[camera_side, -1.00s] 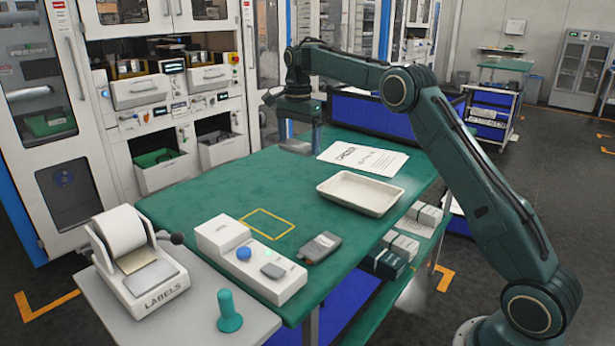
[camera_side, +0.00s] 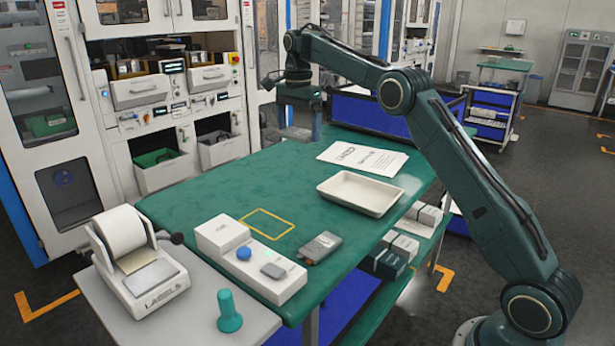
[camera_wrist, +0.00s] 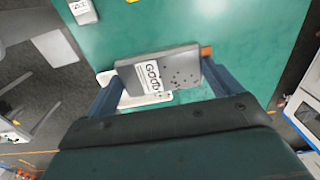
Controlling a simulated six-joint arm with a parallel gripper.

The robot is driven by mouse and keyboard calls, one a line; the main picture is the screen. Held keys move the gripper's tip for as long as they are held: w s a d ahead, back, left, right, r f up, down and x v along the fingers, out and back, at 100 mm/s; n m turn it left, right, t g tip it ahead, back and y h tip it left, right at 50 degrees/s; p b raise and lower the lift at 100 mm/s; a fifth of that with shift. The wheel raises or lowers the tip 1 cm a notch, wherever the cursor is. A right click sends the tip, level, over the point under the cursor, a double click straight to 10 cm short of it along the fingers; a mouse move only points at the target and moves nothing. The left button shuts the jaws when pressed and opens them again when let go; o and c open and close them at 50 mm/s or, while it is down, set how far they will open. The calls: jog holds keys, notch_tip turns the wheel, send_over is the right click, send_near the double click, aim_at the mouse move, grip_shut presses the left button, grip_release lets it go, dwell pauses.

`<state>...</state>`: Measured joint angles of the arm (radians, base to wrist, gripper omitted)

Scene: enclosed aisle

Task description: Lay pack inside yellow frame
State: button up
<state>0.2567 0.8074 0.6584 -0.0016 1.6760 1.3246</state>
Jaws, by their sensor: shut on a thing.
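A grey pack (camera_wrist: 160,75) with a white label fills the middle of the wrist view. It sits between the two fingers of my gripper (camera_wrist: 160,85), which is shut on it. In the side view my gripper (camera_side: 300,128) holds the pack (camera_side: 294,133) above the far left part of the green table, clear of its top. The yellow frame (camera_side: 267,223) is a thin outline on the table top nearer the camera. Its inside is bare green.
A white control box (camera_side: 250,262) and a grey device (camera_side: 320,248) stand near the frame. A pale tray (camera_side: 359,193) and a printed sheet (camera_side: 362,159) lie to the right. A label printer (camera_side: 137,265) stands on a side table. The table's left part is clear.

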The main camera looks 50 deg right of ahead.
jog(key=shift+a, duration=0.15)
send_over(266, 223)
jog(key=shift+f, duration=9.9)
jog(key=shift+f, duration=0.1)
jog(key=o, duration=0.7)
jog(key=shift+o, duration=0.2)
jog(key=shift+s, duration=0.1)
notch_tip(266, 223, up, 12)
